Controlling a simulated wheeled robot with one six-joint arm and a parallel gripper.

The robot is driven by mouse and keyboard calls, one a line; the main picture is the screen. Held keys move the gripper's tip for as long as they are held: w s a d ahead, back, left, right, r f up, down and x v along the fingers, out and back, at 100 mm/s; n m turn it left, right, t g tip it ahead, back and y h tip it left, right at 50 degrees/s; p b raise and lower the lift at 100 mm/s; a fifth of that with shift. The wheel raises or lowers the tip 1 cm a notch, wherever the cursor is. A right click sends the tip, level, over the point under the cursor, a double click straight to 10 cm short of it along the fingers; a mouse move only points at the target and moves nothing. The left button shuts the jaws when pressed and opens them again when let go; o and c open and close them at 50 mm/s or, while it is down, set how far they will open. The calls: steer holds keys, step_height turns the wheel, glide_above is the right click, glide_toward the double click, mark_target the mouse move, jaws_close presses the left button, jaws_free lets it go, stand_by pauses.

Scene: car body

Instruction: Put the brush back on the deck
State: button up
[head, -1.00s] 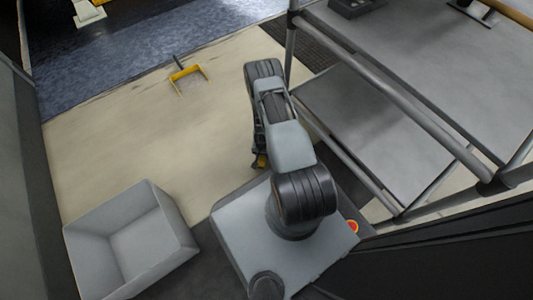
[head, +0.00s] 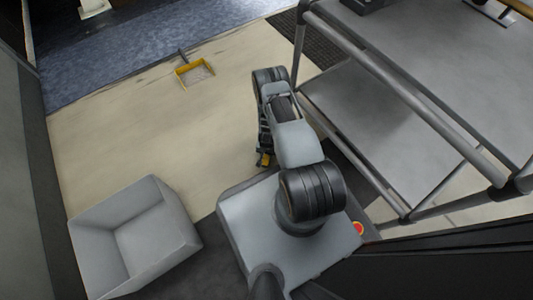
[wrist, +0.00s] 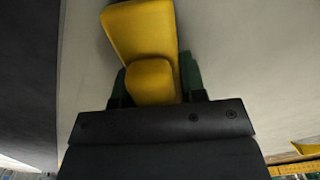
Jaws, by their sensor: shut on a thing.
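My gripper (wrist: 152,88) is shut on a yellow piece, seemingly the brush (wrist: 145,35), in the wrist view. The green fingers lie on both sides of its narrower near end, and its wider part extends beyond them. Its bristles cannot be made out. In the head view, a small yellow bit of it (head: 265,160) shows below my folded arm, beside the light grey top of my base. A grey railed platform (head: 440,60), possibly the deck, stands at the right, apart from the gripper.
A yellow dustpan (head: 195,73) lies on the beige floor (head: 150,125). An open grey box (head: 175,220) stands at lower left. Metal rails (head: 400,85) edge the platform, with a lower grey surface (head: 365,115) beneath. The floor between box and dustpan is clear.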

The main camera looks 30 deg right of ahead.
steer(key=shift+f, duration=0.15)
steer(key=o, duration=0.8)
steer(key=shift+o, duration=0.2)
